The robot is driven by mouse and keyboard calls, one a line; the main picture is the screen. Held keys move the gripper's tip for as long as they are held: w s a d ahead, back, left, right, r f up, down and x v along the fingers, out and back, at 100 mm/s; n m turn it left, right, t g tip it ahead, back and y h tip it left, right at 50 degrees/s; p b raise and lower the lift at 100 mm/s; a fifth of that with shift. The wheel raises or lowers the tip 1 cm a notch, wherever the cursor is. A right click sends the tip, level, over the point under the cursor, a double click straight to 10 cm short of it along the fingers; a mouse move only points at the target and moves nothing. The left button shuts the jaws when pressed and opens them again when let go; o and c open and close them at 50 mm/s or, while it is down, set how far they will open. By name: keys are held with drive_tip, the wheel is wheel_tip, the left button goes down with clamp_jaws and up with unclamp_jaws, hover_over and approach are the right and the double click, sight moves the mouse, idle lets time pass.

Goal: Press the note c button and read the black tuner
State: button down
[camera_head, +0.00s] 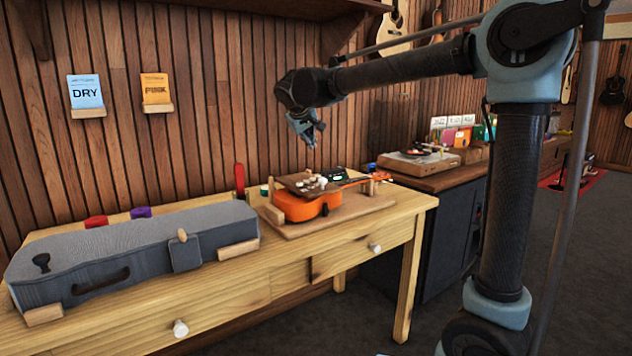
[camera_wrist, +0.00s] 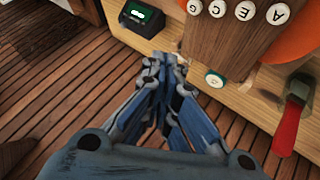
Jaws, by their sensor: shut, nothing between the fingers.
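My gripper (camera_head: 308,140) is in the air above the workbench, a little above and behind the orange ukulele (camera_head: 304,207). In the wrist view my gripper (camera_wrist: 160,62) is shut and empty. The white round note C button (camera_wrist: 217,8) sits in a row with buttons marked G, E and A on a brown wooden block (camera_wrist: 222,42), at the top edge of the wrist view. The black tuner (camera_wrist: 143,17) has a lit green screen and lies left of the block; its reading is too small to make out. The tuner also shows in the head view (camera_head: 337,174).
A grey instrument case (camera_head: 130,250) lies on the workbench (camera_head: 250,290) at left. A red-handled tool (camera_wrist: 290,118) stands beside the block, and a white disc with a green rim (camera_wrist: 215,79) is near it. The plank wall (camera_head: 215,100) is behind the bench.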

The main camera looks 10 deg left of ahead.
drive_tip(key=shift+f, duration=0.1)
hover_over(312, 179)
drive_tip(key=w+a, duration=0.1)
wheel_tip(312, 179, down, 8)
drive_tip(key=shift+r, duration=0.2)
drive_tip(key=shift+f, duration=0.5)
drive_tip(key=shift+f, duration=0.15)
idle(1.1)
drive_tip(key=shift+f, duration=0.2)
drive_tip(key=shift+f, duration=0.55)
idle(1.0)
drive_tip(key=shift+r, duration=1)
